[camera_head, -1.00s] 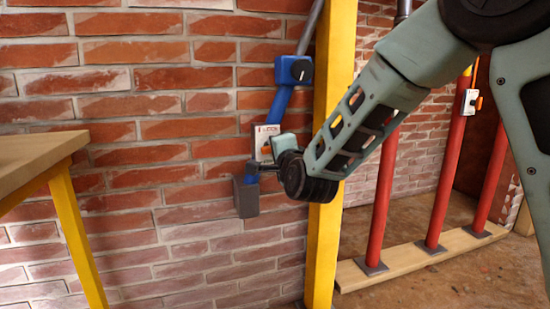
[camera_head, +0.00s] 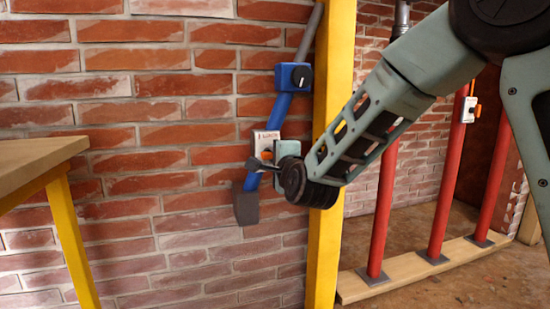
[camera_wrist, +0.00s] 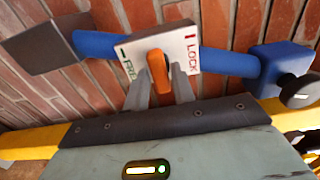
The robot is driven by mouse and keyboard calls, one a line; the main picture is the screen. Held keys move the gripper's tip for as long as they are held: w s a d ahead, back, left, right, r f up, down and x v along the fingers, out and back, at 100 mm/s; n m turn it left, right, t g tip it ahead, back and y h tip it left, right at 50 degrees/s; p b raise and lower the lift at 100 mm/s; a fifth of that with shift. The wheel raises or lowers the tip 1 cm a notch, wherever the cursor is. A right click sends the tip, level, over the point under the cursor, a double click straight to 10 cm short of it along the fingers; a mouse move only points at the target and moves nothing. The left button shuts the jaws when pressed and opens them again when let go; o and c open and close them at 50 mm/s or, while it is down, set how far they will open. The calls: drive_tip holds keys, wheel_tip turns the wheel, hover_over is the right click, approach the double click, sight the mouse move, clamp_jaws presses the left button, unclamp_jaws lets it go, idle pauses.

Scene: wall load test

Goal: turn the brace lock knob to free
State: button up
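The blue brace (camera_head: 280,105) leans against the brick wall and carries a white plate (camera_head: 266,138) with an orange knob. In the wrist view, the orange knob (camera_wrist: 158,72) is in the middle of the plate (camera_wrist: 187,42), which reads LOCK by a red mark at the right and FREE by a green mark at the left. The knob's upper end lies between the marks. My gripper (camera_wrist: 160,80) has its two grey fingers on either side of the knob, with narrow gaps seeming to show. In the head view, my gripper (camera_head: 262,164) is at the plate's lower edge and partly hides the knob.
A blue clamp with a black knob (camera_head: 299,76) sits higher on the brace, and a grey foot (camera_head: 245,205) is at its lower end. A yellow post (camera_head: 322,240) stands close behind my wrist. A wooden table (camera_head: 35,165) is at the left. Red posts (camera_head: 382,215) stand at the right.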

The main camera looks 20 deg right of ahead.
drive_tip(key=shift+o, duration=0.7)
drive_tip(key=s+b, duration=0.5)
drive_tip(key=s, duration=1.2)
drive_tip(key=shift+s, duration=0.25)
drive_tip(key=shift+a, duration=0.1)
